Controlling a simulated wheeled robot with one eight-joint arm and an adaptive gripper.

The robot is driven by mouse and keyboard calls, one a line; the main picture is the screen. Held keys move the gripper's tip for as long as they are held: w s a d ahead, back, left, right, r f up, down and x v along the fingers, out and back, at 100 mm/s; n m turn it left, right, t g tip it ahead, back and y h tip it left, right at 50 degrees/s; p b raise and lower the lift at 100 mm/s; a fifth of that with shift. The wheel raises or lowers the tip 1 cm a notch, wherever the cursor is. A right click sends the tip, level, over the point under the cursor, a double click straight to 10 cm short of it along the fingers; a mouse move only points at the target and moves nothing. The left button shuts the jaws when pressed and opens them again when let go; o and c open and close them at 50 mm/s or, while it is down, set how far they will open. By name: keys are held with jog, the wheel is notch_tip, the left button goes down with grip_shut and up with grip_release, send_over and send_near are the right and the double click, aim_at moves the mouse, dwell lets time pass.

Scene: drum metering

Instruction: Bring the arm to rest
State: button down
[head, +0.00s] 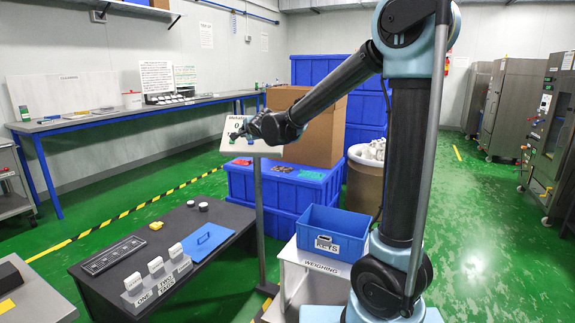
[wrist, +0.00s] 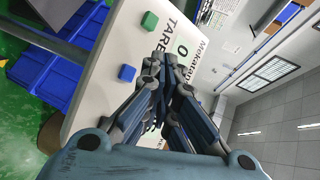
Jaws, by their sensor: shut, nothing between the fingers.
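My gripper (head: 238,134) is at the end of my raised arm, in front of the upright display panel (head: 232,146) on a post. In the wrist view my gripper (wrist: 167,76) shows its fingers closed together and empty, pointing at the panel (wrist: 105,100). The panel bears a green button (wrist: 150,20), a blue button (wrist: 127,73) and lettering with "TARE" and a "0". The fingers overlap the panel in the picture. I cannot tell whether they touch it.
A dark table (head: 215,222) with white labelled blocks (head: 156,266) and a blue flat piece (head: 205,238) stands below the panel. A blue bin (head: 335,222) sits on the weighing stand (head: 318,268). Blue crates (head: 290,193) and a cardboard box (head: 315,140) stand behind. Green floor is open at right.

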jog(key=s+d+f+n+g+h, duration=0.1)
jog(key=s+d+f+h, duration=0.2)
jog(key=d, duration=0.7)
jog(key=s+d+f+n+g+h, duration=0.15)
jog(key=s+d, duration=0.35)
jog(key=d, duration=0.6)
jog(key=s+d+f+n+g+h, duration=0.15)
jog(key=s+d+f, duration=0.25)
jog(key=d, duration=0.6)
jog(key=s+d+f+n+g, duration=0.2)
jog(key=s+d+f, duration=0.2)
jog(key=s, duration=0.5)
jog(key=s+d+f+n+g, duration=0.2)
jog(key=s+f, duration=0.4)
jog(key=s, duration=0.4)
jog(key=s+d+f+n+g+h, duration=0.1)
jog(key=s+d+f+n+g, duration=0.1)
jog(key=s+d+f, duration=0.3)
jog(key=s+d+n, duration=0.1)
jog(key=s+d, duration=0.1)
jog(key=s, duration=0.2)
jog(key=shift+s+n, duration=0.2)
jog(key=shift+n, duration=0.2)
jog(key=shift+w+f, duration=0.2)
jog(key=shift+w, duration=0.25)
